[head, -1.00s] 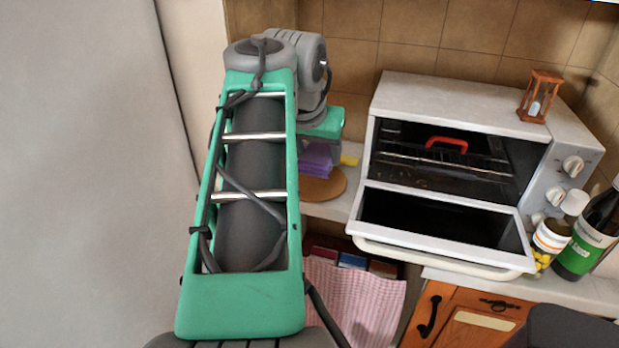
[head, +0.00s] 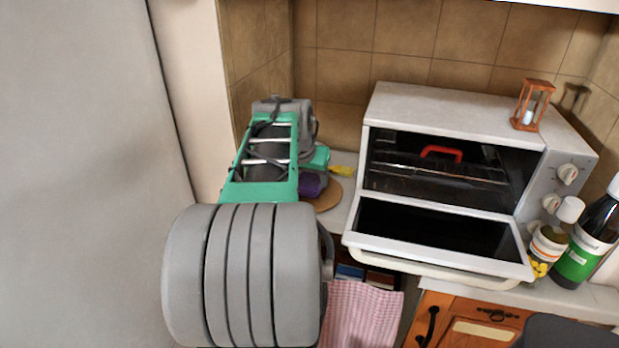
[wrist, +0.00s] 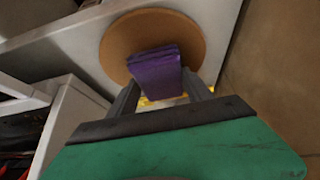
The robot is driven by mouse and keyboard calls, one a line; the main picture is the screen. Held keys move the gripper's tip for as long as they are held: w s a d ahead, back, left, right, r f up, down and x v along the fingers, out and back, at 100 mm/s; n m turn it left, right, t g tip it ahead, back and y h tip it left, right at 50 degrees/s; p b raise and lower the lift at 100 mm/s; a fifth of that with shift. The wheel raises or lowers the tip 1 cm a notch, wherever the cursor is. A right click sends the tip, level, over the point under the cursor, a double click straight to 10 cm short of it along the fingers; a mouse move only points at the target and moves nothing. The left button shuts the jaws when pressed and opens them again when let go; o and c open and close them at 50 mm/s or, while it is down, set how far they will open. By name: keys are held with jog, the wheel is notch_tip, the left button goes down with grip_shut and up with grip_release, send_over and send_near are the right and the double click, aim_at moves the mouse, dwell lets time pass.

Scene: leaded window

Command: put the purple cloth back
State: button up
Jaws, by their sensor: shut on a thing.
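The purple cloth (head: 311,186) is a small folded block, mostly hidden behind my arm in the head view. In the wrist view the cloth (wrist: 155,70) sits between the two grey fingers of my gripper (wrist: 161,84), which is shut on it. Behind it in that view is a round brown board (wrist: 116,45) on the white counter; the board also shows in the head view (head: 327,198). I cannot tell whether the cloth touches the board.
A yellow object (head: 342,170) lies on the counter beside my gripper. A white toaster oven (head: 450,105) stands to the right with its door (head: 435,225) open. Bottles (head: 586,250) stand at the far right. A tiled wall is close behind. A pink checked towel (head: 362,315) hangs in front.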

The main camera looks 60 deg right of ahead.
jog(key=shift+f, duration=0.15)
jog(key=o, duration=1.3)
jog(key=p+v, duration=0.1)
jog(key=v, duration=1.1)
jog(key=shift+r, duration=0.25)
